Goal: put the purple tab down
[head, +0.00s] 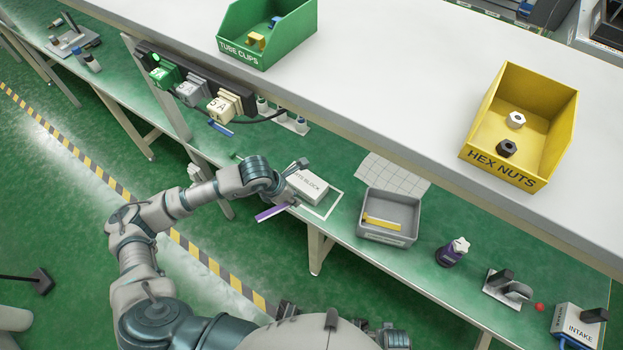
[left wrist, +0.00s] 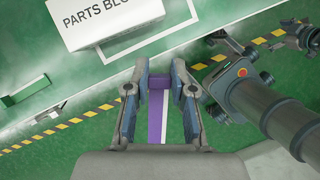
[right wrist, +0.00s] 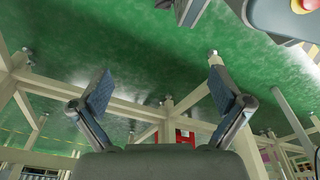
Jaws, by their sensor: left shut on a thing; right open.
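The purple tab (head: 270,212) is a flat, narrow strip that sticks out from my left gripper (head: 290,195) near the front edge of the green bench. In the left wrist view the tab (left wrist: 157,125) lies between the two fingers of my left gripper (left wrist: 156,82), which is shut on it. Green floor shows beyond the tab there. The white parts block (head: 308,185) stands on the bench just past the gripper and also shows in the left wrist view (left wrist: 105,20). My right gripper (right wrist: 160,78) is open and empty, with floor and bench legs beyond it.
A grey tray (head: 389,236) holding a yellow strip stands right of the block. Farther right are a purple-based knob (head: 452,251), a clamp-like device (head: 508,288) and the intake box (head: 578,323). A white shelf (head: 400,75) overhangs the bench with green and yellow bins.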

